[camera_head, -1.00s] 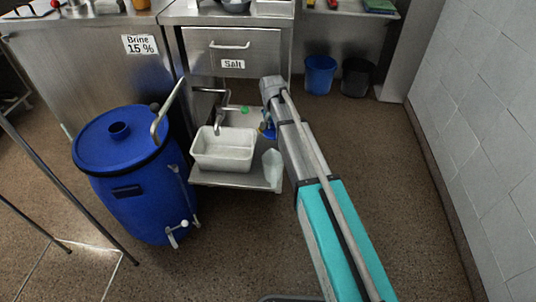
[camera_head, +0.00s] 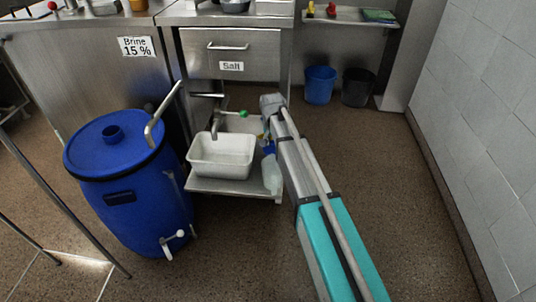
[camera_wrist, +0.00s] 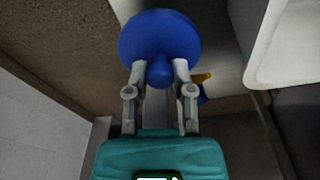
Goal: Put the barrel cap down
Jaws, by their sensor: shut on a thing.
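The blue barrel cap (camera_wrist: 160,42) is a round disc with a knob, in the wrist view. My gripper (camera_wrist: 160,74) is shut on the knob, one finger on each side. In the head view a small blue part of the cap (camera_head: 269,148) shows beside my arm's end, right of the white tub; most of it and my fingers are hidden there.
A white tub (camera_head: 222,156) sits on a low steel shelf (camera_head: 235,188) under a tap, with a pale translucent container (camera_head: 272,175) at its right. A steel drawer labelled Salt (camera_head: 231,66) is above. Blue (camera_head: 320,85) and black (camera_head: 357,87) buckets stand behind. Floor right of my arm is clear.

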